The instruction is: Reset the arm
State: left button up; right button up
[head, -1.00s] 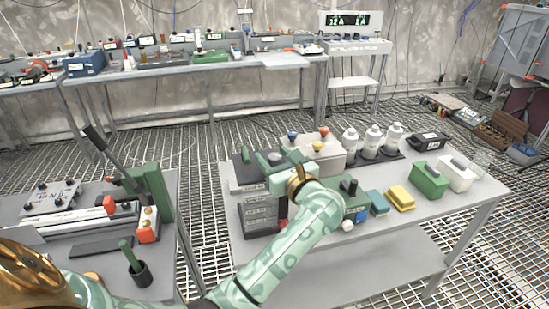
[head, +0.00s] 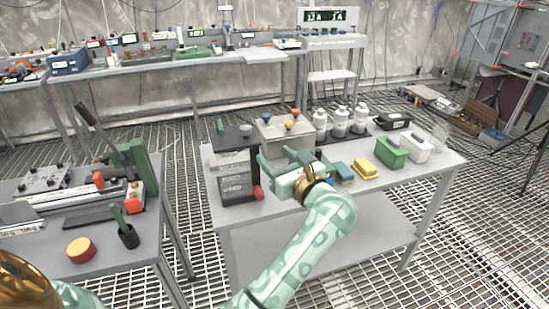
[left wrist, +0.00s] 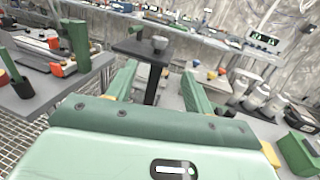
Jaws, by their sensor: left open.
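My pale green left arm reaches over the middle table (head: 262,208), and its left gripper (head: 278,164) is open. The same cup shows in the head view (head: 246,130). My right gripper is not in view.
Beside the gripper are a beige box with coloured knobs (head: 283,136), white bottles (head: 340,122), a yellow block (head: 362,169) and a green bin (head: 389,152). A left bench (head: 110,250) holds a dark cup (head: 128,236) and a red-and-yellow disc (head: 80,250).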

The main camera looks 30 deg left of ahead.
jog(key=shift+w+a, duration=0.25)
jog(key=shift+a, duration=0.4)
